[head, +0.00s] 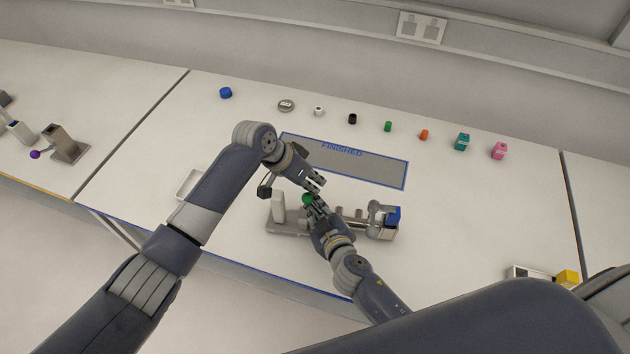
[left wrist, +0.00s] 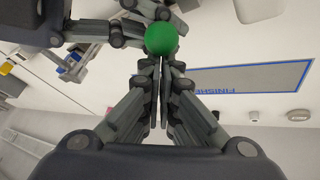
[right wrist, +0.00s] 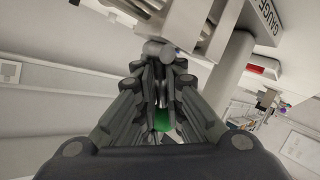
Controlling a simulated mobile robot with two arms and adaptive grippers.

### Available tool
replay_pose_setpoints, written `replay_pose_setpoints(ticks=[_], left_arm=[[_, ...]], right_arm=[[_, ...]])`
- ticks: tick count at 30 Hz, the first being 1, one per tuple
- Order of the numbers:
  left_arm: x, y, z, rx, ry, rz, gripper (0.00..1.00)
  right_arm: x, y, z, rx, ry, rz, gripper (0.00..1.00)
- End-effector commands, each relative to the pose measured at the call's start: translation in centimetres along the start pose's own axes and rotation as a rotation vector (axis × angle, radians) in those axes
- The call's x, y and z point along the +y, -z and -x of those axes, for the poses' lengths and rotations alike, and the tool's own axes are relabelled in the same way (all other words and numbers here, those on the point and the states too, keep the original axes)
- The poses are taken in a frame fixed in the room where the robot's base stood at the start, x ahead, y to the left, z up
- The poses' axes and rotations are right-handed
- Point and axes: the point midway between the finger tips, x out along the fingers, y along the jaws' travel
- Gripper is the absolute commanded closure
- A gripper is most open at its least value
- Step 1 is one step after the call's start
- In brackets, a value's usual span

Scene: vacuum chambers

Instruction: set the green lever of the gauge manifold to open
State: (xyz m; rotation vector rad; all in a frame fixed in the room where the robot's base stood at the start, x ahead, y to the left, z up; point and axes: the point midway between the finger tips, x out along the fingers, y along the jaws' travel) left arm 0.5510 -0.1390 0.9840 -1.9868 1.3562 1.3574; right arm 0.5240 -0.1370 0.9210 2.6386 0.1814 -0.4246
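The gauge manifold (head: 291,226) lies near the table's front, a grey base with a post at its left end and a blue part at its right end. The green lever's ball knob (head: 307,199) stands between my two grippers. My left gripper (head: 318,186) is shut, with its fingers together and only a thin gap; the green ball (left wrist: 161,39) shows just beyond its tips. My right gripper (head: 312,203) is at the lever. In the right wrist view a pale stem and green (right wrist: 163,120) show between its close fingers; whether they grip is unclear.
A blue-edged FINISHED mat (head: 375,171) lies behind the manifold. Several small coloured items stand along the back, including a teal block (head: 462,142). A white tray (head: 190,184) is left of the manifold. A GAUGE label (right wrist: 268,18) and red window (right wrist: 256,69) show close by.

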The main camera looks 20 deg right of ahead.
Motion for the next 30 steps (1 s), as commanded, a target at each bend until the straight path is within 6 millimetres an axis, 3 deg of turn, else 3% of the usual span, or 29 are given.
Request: replay_pose_setpoints(ticks=[3, 14, 30], left_arm=[[-0.2, -0.6, -0.1, -0.015, 0.0, 0.004, 1.0], [-0.1, -0.4, -0.1, -0.01, 0.0, 0.003, 1.0], [-0.1, -0.3, -0.1, -0.007, 0.0, 0.002, 1.0]], right_arm=[[0.8, 0.2, -0.2, 0.003, -0.014, 0.002, 0.71], [0.4, 0.1, 0.3, 0.002, -0.008, 0.001, 0.71], [0.5, -0.1, 9.2, -0.003, -0.01, -0.001, 0.71]])
